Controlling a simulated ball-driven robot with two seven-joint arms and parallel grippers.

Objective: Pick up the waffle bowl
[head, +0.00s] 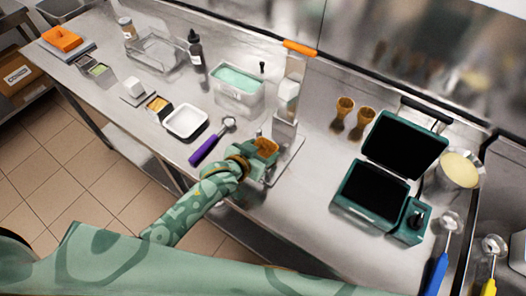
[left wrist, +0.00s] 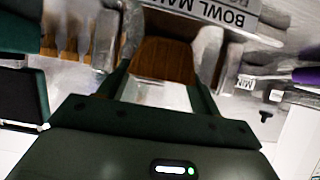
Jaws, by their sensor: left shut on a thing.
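The waffle bowl (head: 266,145) is a brown piece at the foot of an upright metal stand (head: 285,128) near the front of the counter. My left gripper (head: 259,158) is at it, shut on it, with its arm reaching up from the lower left. In the left wrist view the brown waffle bowl (left wrist: 162,58) sits between the two dark fingers of my left gripper (left wrist: 159,88). Part of it is hidden behind the gripper in the head view. Whether it touches the stand, I cannot tell. My right gripper is not in view.
A purple-handled scoop (head: 206,149) and a white tray (head: 185,122) lie left of my gripper. A teal-filled tub (head: 238,92) stands behind.

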